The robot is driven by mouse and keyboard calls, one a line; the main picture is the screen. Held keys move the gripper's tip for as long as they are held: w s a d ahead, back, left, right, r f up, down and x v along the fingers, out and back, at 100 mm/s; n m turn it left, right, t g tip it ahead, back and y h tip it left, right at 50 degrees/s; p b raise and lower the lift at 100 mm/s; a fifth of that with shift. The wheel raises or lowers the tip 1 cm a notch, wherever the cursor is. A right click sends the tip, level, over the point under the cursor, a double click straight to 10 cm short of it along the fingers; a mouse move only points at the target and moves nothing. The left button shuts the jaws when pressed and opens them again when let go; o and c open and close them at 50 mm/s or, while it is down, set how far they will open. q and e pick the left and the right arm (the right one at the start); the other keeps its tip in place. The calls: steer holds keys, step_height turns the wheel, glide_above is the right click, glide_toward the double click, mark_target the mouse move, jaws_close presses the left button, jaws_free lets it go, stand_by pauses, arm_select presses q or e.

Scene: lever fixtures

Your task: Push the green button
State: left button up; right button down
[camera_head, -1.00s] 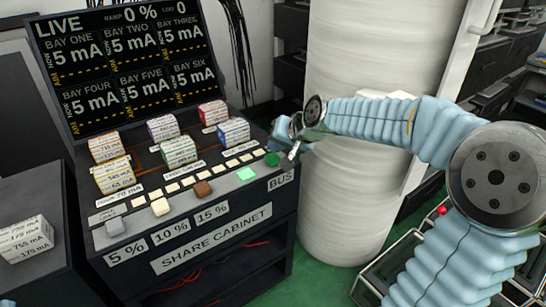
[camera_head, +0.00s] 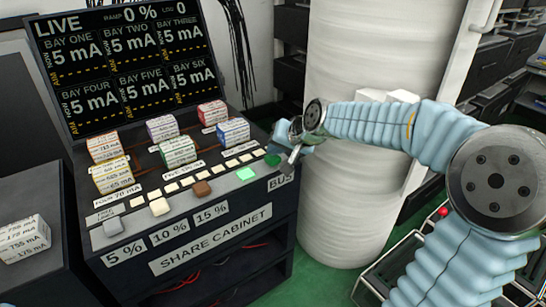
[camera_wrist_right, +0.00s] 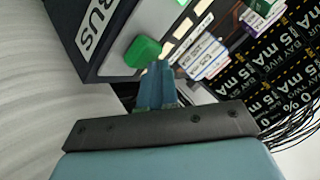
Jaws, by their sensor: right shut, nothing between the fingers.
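On the sloped top of the share cabinet (camera_head: 215,237) are two green pieces. A dark green button (camera_head: 273,159) sits at the far right corner, above the BUS label. My right gripper (camera_head: 294,155) is shut and empty, just right of the dark green button. In the wrist view, the shut fingers (camera_wrist_right: 157,85) point at the cabinet edge, close beside the dark green button (camera_wrist_right: 142,51). Whether they touch it, I cannot tell. My left gripper is not in view.
A brown button (camera_head: 202,188), a cream button (camera_head: 160,206) and a grey button (camera_head: 113,226) line the same panel. Several labelled blocks (camera_head: 177,151) stand behind them under a display (camera_head: 125,60). A large white column (camera_head: 345,200) stands close to the right of the cabinet.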

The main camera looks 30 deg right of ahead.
mark_target(276, 158)
steer(key=shift+f, duration=0.25)
steer(key=shift+r, duration=0.1)
steer(key=shift+r+p, duration=0.65)
steer(key=shift+r, duration=0.25)
steer(key=shift+r, duration=0.1)
step_height(276, 158, up, 6)
steer(key=p, duration=0.4)
steer(key=shift+p, duration=0.4)
stand_by(5.6)
